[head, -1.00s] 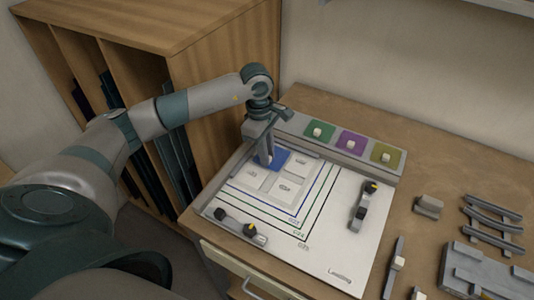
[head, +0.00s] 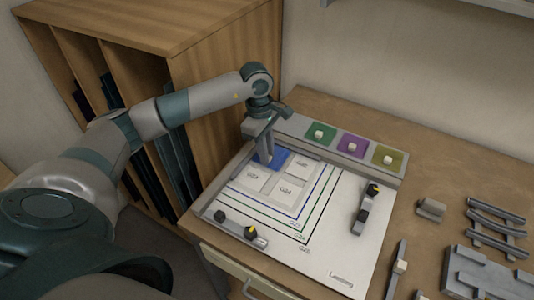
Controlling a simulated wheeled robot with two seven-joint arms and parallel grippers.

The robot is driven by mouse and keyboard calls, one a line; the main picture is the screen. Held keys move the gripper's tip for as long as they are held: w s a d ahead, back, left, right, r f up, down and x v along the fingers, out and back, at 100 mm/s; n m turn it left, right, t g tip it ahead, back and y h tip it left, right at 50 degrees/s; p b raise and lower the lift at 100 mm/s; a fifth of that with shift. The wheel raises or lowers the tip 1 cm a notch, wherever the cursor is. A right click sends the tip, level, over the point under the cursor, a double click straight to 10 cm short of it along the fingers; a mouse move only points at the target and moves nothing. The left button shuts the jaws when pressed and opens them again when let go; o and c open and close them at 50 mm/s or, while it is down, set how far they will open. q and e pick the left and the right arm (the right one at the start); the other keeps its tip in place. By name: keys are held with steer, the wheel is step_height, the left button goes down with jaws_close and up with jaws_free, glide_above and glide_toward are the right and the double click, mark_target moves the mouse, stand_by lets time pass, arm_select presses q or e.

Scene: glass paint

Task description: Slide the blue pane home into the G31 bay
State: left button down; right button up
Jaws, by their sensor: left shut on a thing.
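The blue pane (head: 281,156) lies at the back left of the white board (head: 335,240), beside the light bays. My left gripper (head: 266,158) reaches down from above, shut on the pane's knob, and its fingers hide part of the pane. A pale bay (head: 254,178) is just in front and left, a second bay (head: 286,190) is in front and right, and a third bay (head: 302,164) is to the right. Their small labels are too blurred to read surely. I cannot tell if the pane is seated flush. My right gripper is not in view.
A grey rack (head: 335,144) behind the board holds green (head: 320,130), purple (head: 352,142) and olive (head: 389,155) panes with pale knobs. Dark clamps stand at the board's front left (head: 240,226) and right (head: 366,208). A wooden cabinet (head: 225,85) rises close behind my left arm. The board's front right is clear.

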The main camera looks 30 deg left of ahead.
arm_select(q)
steer(key=shift+w+a+b, duration=0.35)
steer(key=shift+a, duration=0.05)
stand_by(0.4)
steer(key=shift+w+a+r+b, duration=0.1)
steer(key=shift+b, duration=0.25)
stand_by(1.0)
steer(key=c, duration=1.6)
jaws_free()
steer(key=shift+r+p, duration=1.25)
steer(key=shift+r, duration=2.3)
